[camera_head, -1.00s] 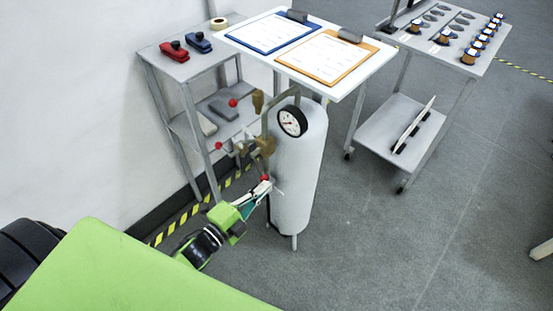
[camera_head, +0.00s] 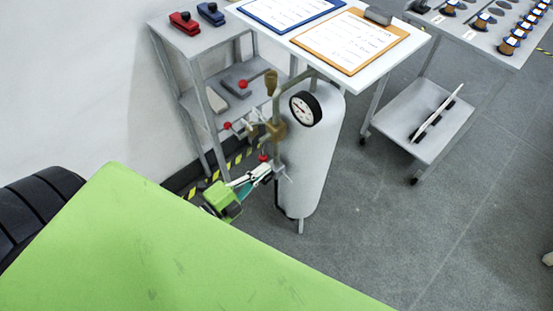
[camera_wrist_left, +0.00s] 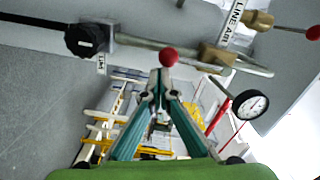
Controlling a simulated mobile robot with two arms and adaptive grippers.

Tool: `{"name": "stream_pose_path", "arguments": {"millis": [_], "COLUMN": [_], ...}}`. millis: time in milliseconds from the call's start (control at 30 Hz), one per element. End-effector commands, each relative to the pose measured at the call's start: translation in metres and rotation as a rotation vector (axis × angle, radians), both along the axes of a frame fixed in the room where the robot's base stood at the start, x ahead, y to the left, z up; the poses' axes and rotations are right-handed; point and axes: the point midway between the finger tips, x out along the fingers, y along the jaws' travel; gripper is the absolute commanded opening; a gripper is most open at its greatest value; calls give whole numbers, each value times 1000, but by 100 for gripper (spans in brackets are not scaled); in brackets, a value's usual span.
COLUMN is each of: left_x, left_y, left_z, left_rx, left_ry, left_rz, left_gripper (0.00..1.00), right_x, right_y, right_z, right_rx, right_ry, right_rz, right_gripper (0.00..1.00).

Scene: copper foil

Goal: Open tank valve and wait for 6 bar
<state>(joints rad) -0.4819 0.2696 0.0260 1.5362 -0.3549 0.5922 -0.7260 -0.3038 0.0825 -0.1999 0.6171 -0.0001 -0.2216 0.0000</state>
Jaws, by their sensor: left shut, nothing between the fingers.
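The tank (camera_head: 308,165) is a pale grey upright cylinder. A round white-faced gauge (camera_head: 306,108) is at its upper front; its reading is too small to tell. Brass and grey pipework (camera_head: 276,130) runs up its left side, with red ball-tipped levers, one low ball (camera_head: 263,157) just above my left gripper (camera_head: 266,170). In the left wrist view my gripper (camera_wrist_left: 161,80) has its teal fingers converging, shut and empty, with the red ball (camera_wrist_left: 169,57) right at the tips. Whether they touch is unclear. The gauge (camera_wrist_left: 250,104) also shows there. My right gripper is out of view.
A black knob (camera_wrist_left: 85,40) and a "LINE AIR" label (camera_wrist_left: 233,18) show along the pipe. A white table with clipboards (camera_head: 382,58) overhangs behind the tank. A grey shelf (camera_head: 195,45) stands left, a cart (camera_head: 425,118) right. Floor in front right is clear.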

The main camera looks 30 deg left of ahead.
Motion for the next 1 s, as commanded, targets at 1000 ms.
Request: {"name": "stream_pose_path", "arguments": {"millis": [1000], "left_x": [-98], "left_y": [30], "left_z": [1], "left_rx": [2], "left_ry": [2], "left_rz": [2], "left_gripper": [0], "right_x": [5], "right_y": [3], "right_z": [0], "right_rx": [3], "right_ry": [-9], "right_rz": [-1], "right_gripper": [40]}}
